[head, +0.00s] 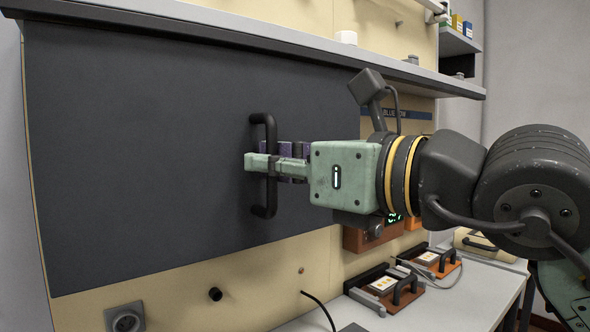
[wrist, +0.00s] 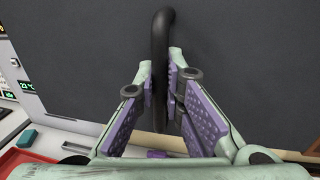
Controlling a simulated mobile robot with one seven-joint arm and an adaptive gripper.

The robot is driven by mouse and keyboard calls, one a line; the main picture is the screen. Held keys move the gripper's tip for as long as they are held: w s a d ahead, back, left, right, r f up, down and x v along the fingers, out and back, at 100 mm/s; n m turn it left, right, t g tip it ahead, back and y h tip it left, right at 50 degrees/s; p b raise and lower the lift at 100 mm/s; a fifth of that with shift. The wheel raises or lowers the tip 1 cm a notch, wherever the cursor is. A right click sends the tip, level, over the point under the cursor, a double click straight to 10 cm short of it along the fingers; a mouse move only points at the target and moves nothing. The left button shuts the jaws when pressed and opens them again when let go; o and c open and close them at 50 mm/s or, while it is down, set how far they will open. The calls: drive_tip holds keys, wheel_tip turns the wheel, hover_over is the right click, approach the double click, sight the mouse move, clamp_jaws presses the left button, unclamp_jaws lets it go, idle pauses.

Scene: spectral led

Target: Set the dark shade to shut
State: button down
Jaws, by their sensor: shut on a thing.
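The dark shade (head: 150,140) is a large flat dark grey panel below the shelf, in front of the beige wall. A black vertical bar handle (head: 263,122) stands out near its right side. My gripper (head: 262,165) reaches in from the right and is shut on the handle at about its middle. In the wrist view the black handle (wrist: 160,45) runs between the two purple-padded fingers of my gripper (wrist: 160,80), with the dark shade (wrist: 240,60) filling the background. My gripper hides part of the shade's right portion in the head view.
A shelf (head: 250,32) runs just above the shade. Below right, a bench (head: 335,318) carries orange and black fixtures (head: 385,285).

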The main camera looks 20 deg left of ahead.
drive_tip(key=shift+s+a, duration=0.15)
drive_tip(key=shift+s, duration=0.05)
drive_tip(key=c, duration=1.7)
unclamp_jaws()
drive_tip(key=shift+o, duration=0.2)
drive_tip(key=shift+d, duration=0.25)
drive_tip(key=v, duration=1.1)
drive_tip(key=shift+s+d, duration=0.2)
